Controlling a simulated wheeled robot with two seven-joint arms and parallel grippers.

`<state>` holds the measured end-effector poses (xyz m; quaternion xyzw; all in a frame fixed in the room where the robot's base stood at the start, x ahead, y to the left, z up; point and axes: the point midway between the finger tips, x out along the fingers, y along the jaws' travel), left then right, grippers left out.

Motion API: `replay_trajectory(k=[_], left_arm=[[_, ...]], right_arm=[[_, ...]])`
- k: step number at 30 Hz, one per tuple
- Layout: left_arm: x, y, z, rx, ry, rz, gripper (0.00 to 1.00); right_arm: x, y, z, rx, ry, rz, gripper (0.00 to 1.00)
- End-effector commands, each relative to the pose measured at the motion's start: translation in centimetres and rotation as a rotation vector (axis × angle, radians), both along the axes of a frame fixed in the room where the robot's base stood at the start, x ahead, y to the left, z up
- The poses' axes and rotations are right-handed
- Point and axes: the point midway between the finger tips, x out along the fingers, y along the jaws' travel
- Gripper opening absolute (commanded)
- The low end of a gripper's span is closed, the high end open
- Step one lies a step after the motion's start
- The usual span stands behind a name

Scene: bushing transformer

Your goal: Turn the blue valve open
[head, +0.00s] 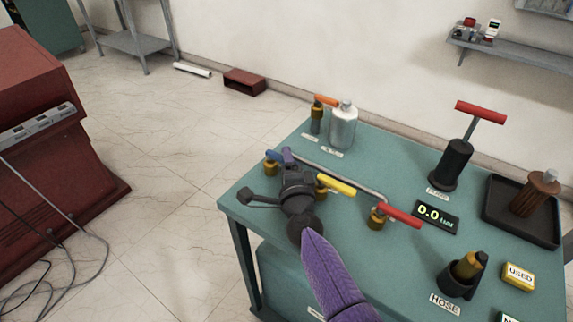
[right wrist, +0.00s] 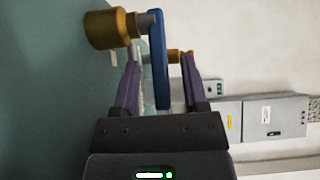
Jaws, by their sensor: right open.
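The blue valve is at the table's left corner in the head view, with its brass body (head: 271,168) showing and its blue handle (head: 272,156) partly covered by my right gripper (head: 284,160). In the right wrist view the blue handle (right wrist: 159,75) stands between the two purple fingers of my right gripper (right wrist: 160,62), with a gap on each side. The fingers are open around the handle and not clamped on it. The brass body (right wrist: 107,29) is beyond the left finger. My left gripper is not in view.
On the teal table (head: 405,275), a yellow-handled valve (head: 336,185) is close to my gripper and a red-handled valve (head: 399,215) is further right. An orange-handled valve (head: 317,112) and a silver bottle (head: 343,127) stand behind. A pump (head: 457,160) is at the back right.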

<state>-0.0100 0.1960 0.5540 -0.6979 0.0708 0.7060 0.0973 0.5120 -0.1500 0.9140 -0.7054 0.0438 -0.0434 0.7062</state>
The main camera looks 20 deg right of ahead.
Motion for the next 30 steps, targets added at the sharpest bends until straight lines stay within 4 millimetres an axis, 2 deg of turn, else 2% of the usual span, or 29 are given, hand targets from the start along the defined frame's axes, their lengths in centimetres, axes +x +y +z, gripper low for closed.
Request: replay_trajectory(k=[9, 11, 17, 18, 30], left_arm=[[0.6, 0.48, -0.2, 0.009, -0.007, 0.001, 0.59], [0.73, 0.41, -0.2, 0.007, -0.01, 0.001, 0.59], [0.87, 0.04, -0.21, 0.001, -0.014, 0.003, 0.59], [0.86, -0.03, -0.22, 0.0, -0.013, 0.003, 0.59], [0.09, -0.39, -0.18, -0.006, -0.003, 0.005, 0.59]], right_arm=[[0.48, -0.07, 0.06, -0.001, 0.0, 0.0, 0.56], [0.48, -0.07, 0.06, -0.001, 0.0, 0.0, 0.45], [0.46, -0.06, 0.06, -0.001, 0.0, 0.0, 0.03], [0.46, -0.06, 0.05, -0.001, 0.0, 0.0, 0.0], [0.44, -0.04, 0.02, -0.001, 0.0, 0.001, 0.0]])
